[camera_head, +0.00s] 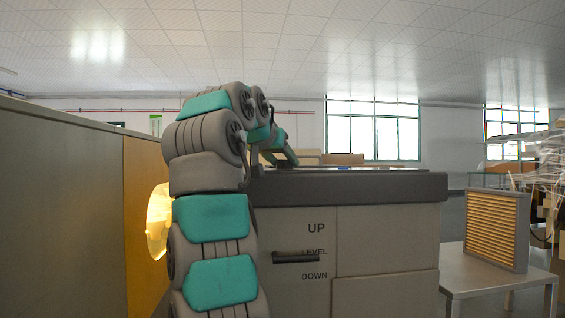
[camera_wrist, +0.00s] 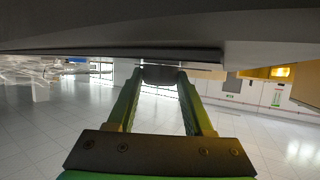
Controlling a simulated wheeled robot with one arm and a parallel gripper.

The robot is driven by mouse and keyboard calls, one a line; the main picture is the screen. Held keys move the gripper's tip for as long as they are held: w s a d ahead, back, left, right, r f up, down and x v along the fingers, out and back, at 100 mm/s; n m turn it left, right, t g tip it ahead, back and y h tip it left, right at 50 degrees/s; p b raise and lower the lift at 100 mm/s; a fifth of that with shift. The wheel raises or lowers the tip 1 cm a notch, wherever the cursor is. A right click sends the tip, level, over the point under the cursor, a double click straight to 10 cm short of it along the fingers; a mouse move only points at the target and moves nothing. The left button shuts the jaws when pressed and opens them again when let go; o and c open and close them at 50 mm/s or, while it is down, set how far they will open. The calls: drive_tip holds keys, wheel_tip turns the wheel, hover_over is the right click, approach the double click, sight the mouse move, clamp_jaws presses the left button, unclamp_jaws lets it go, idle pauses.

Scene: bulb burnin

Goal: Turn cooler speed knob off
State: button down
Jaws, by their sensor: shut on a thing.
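My gripper (camera_wrist: 161,78) is shut on a dark, rounded knob (camera_wrist: 159,75), with one finger on each side of it. The knob sits at the edge of a dark panel in the upper part of the wrist view. I cannot see any mark on it that tells its setting. In the head view my arm reaches over to the far side of the grey cabinet (camera_head: 385,237).
A black lever (camera_head: 297,258) marked UP, LEVEL and DOWN is on the cabinet's front, close to my arm. A glowing lamp (camera_head: 158,222) is at left, by a yellow panel. A slatted filter (camera_head: 497,229) stands on a metal table (camera_head: 478,272) at right.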

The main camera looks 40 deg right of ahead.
drive_tip(key=shift+n+t+y+b, duration=0.45)
drive_tip(key=shift+n+t, duration=0.25)
drive_tip(key=shift+t, duration=0.1)
drive_tip(key=shift+s+d, duration=0.15)
drive_tip(key=shift+n+t+y, duration=0.45)
drive_tip(key=shift+n+t, duration=0.15)
drive_tip(key=shift+n, duration=0.1)
idle(0.4)
drive_tip(key=shift+s+r+n+t+y, duration=0.1)
drive_tip(key=shift+r+n+t+y, duration=0.05)
drive_tip(key=shift+n+t+y, duration=0.25)
drive_tip(key=n+t+y+p, duration=0.1)
drive_tip(key=n+y+p, duration=0.1)
drive_tip(key=shift+d+r+n+t, duration=0.1)
drive_tip(key=shift+r+n+t, duration=0.1)
drive_tip(key=shift+n+t, duration=0.15)
drive_tip(key=shift+d+n+t+y+p, duration=0.1)
drive_tip(key=shift+n+t+y+p, duration=0.45)
drive_tip(key=shift+y+p, duration=0.5)
drive_tip(key=shift+f+n+p, duration=0.2)
drive_tip(key=shift+n+p, duration=0.1)
drive_tip(key=shift+p, duration=0.1)
drive_tip(key=shift+y, duration=0.35)
